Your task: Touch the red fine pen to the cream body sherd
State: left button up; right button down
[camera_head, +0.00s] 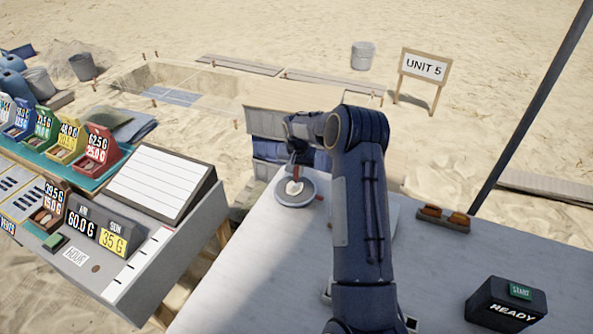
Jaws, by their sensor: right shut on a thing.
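The cream body sherd (294,188) lies in a round grey dish (283,199) near the far left edge of the right-hand table. My right gripper (293,158) is above the dish, pointing down. It is shut on the red fine pen (295,172), a thin red upright piece that shows just below the fingers. The pen's lower end is over or at the sherd. I cannot tell whether they touch. My forearm hides part of the table. My left gripper is not in view.
A black READY box (500,312) with a green START button stands at the front right of the table (430,285). A brown tray (444,218) with two orange-brown pieces lies at the back right. The left bench (140,262) holds coloured weight-labelled bins and a blank board (158,182).

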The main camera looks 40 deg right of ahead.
jog(key=shift+f+b, duration=0.35)
jog(key=shift+f, duration=0.2)
dwell(0.8)
dwell(1.0)
dwell(0.3)
jog(key=shift+r+p, duration=1.9)
jog(key=shift+r, duration=2.1)
jog(key=shift+a, duration=0.1)
